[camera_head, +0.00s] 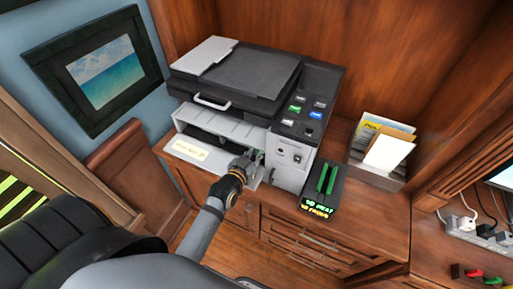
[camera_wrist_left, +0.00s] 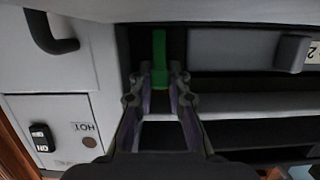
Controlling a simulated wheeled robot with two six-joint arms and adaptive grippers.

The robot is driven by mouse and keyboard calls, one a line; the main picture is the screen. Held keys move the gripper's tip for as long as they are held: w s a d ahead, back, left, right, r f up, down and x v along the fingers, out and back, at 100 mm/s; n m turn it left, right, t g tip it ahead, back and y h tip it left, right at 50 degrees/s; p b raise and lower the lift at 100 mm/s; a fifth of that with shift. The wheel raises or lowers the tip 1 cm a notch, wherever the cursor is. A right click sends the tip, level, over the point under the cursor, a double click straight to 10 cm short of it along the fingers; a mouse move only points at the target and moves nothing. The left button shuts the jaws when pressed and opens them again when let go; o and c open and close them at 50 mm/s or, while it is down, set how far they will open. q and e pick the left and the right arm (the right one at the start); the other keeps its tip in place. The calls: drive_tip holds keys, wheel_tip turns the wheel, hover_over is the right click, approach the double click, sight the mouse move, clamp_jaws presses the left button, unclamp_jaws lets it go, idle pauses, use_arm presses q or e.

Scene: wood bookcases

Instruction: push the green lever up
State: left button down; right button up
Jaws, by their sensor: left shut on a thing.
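The green lever (camera_wrist_left: 159,58) is an upright green bar in a dark recess of the machine's front, seen in the left wrist view. My left gripper (camera_wrist_left: 158,76) has its two fingertips on either side of the lever's lower part and is shut on it. In the head view my left gripper (camera_head: 256,160) reaches into the front of the grey and black printer (camera_head: 238,88), and the lever is hidden there by the gripper.
A black box (camera_head: 320,198) with two green bars and lit text stands right of the printer. A paper holder (camera_head: 375,176) stands further right. A labelled tray (camera_head: 190,152) juts from the printer's front. Open cabinet top lies in front of the paper holder.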

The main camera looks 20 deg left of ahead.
use_arm(q)
drive_tip(key=c, duration=1.6)
unclamp_jaws()
drive_tip(key=shift+o, duration=0.2)
drive_tip(key=shift+s, duration=0.1)
drive_tip(key=v, duration=1.1)
drive_tip(key=shift+s+r, duration=0.15)
drive_tip(key=shift+s, duration=0.2)
